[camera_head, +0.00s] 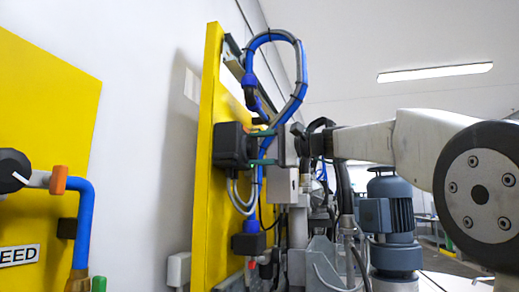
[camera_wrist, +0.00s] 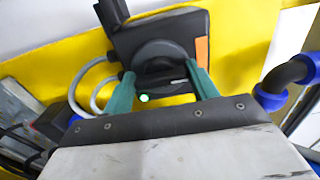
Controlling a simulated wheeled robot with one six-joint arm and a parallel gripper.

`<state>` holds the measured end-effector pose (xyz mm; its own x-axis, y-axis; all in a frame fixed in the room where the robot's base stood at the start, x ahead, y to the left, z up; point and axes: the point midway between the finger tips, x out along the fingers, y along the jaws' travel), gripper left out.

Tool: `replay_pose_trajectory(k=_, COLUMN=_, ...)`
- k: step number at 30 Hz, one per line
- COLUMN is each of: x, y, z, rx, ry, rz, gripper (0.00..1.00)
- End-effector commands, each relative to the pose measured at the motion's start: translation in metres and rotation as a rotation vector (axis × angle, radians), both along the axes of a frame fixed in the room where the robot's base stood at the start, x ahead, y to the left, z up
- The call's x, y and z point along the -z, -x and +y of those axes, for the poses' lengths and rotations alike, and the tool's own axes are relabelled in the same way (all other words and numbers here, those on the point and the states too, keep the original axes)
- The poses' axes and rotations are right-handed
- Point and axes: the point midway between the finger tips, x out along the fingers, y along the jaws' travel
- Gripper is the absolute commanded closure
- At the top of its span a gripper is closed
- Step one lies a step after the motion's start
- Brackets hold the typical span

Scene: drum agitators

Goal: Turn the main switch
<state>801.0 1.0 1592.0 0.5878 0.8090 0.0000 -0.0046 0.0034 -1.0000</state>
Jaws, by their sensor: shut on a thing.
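The main switch (camera_wrist: 122,42) is a black box with a round dark rotary knob (camera_wrist: 158,54), mounted on a yellow panel. In the head view the switch box (camera_head: 229,146) sticks out of the panel's face. My gripper (camera_wrist: 163,84) has two green fingers, one on each side of the knob's handle, and is shut on it. In the head view my gripper (camera_head: 263,148) reaches the switch from the right. The exact contact at the fingertips is partly hidden.
The yellow panel (camera_head: 206,200) stands beside a white wall. Blue hoses (camera_head: 298,92) loop above my gripper. A blue hose elbow (camera_wrist: 270,98) is close to the right of my gripper. A grey-blue motor (camera_head: 400,215) stands at right. Another yellow panel (camera_head: 45,110) is at far left.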

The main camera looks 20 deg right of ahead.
Motion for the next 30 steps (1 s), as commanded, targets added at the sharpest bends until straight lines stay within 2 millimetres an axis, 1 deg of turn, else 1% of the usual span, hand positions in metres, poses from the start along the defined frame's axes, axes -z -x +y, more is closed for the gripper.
replay_pose_trajectory(k=16, x=0.0006, y=-0.0003, z=-0.0005, rx=0.001, ry=0.014, rz=-0.017, gripper=0.65)
replay_pose_trajectory(k=17, x=0.0006, y=-0.0003, z=-0.0004, rx=0.001, ry=0.014, rz=-0.017, gripper=0.33)
replay_pose_trajectory(k=18, x=0.0006, y=-0.0003, z=-0.0004, rx=0.001, ry=0.014, rz=-0.017, gripper=0.22)
replay_pose_trajectory(k=19, x=0.0005, y=-0.0003, z=-0.0003, rx=0.001, ry=0.014, rz=-0.017, gripper=0.2)
replay_pose_trajectory(k=26, x=0.0003, y=0.0, z=-0.0003, rx=0.0, ry=0.012, rz=-0.017, gripper=0.2)
replay_pose_trajectory(k=30, x=0.0001, y=0.0044, z=-0.0073, rx=0.002, ry=0.012, rz=-0.017, gripper=0.2)
